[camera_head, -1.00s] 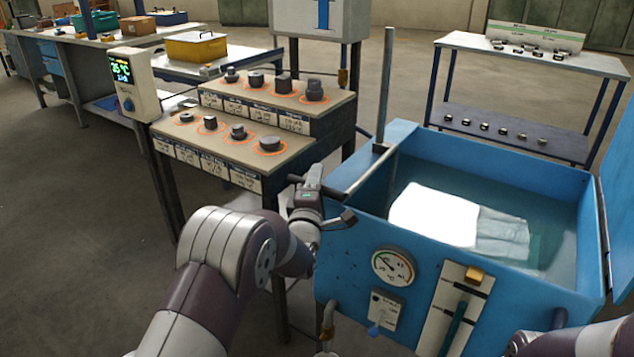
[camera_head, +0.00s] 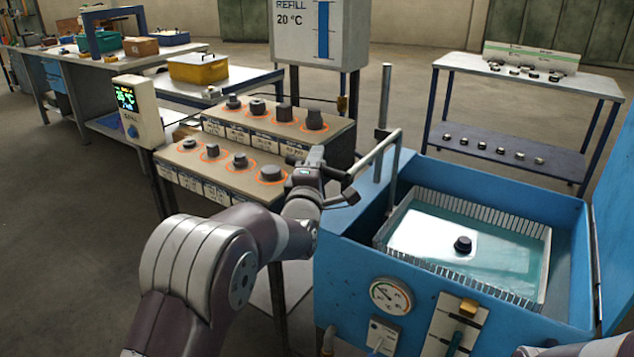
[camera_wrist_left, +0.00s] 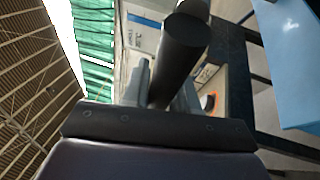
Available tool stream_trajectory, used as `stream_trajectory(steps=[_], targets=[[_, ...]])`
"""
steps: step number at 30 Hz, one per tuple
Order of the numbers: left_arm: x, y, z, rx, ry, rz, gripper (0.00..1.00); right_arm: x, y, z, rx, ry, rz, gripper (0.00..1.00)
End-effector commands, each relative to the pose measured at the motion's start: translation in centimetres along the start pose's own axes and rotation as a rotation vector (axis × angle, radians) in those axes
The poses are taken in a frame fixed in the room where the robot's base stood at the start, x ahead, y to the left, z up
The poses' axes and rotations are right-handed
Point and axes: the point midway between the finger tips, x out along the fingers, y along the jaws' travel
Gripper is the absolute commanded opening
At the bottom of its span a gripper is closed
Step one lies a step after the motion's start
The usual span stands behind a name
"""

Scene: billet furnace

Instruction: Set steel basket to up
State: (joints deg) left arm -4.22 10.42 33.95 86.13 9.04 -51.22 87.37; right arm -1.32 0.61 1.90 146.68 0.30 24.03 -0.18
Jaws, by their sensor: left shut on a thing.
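The steel basket (camera_head: 492,214) is a shallow tray with slatted walls, near the water surface inside the blue tank (camera_head: 350,262). A small dark cylinder (camera_head: 463,243) stands in it. The basket's bent grey lever (camera_head: 374,155) rises beside a vertical post (camera_head: 384,97) and reaches left to a dark grip. My left gripper (camera_head: 330,179) is shut on that grip, above the tank's left side. In the left wrist view, the dark round grip (camera_wrist_left: 184,45) lies between the fingers, whose contact is partly hidden. My right gripper is out of view.
A stepped stand (camera_head: 225,175) with several dark pieces in orange rings is close left of my left gripper. A control box (camera_head: 138,112) stands beside it. A two-level table (camera_head: 535,80) stands behind the tank. The tank's raised lid (camera_head: 612,215) is at right.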

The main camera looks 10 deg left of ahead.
Motion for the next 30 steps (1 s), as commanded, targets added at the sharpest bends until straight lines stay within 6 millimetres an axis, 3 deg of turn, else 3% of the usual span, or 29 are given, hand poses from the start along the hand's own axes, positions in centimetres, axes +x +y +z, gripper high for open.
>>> stream_trajectory(steps=[1,3,12,18,30], targets=[[0.4,2.2,0.1,-0.002,0.000,0.014,0.00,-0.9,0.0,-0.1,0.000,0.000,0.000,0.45],[0.7,3.8,0.3,-0.002,0.000,0.014,0.00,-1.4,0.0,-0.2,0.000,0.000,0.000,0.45],[1.5,8.5,0.6,-0.002,0.000,0.010,0.00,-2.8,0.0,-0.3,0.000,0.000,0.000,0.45],[1.8,9.9,0.7,-0.001,0.000,0.011,0.00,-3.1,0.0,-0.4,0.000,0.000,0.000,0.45],[1.9,10.6,0.8,-0.001,0.000,0.017,0.00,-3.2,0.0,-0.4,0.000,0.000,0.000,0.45]])
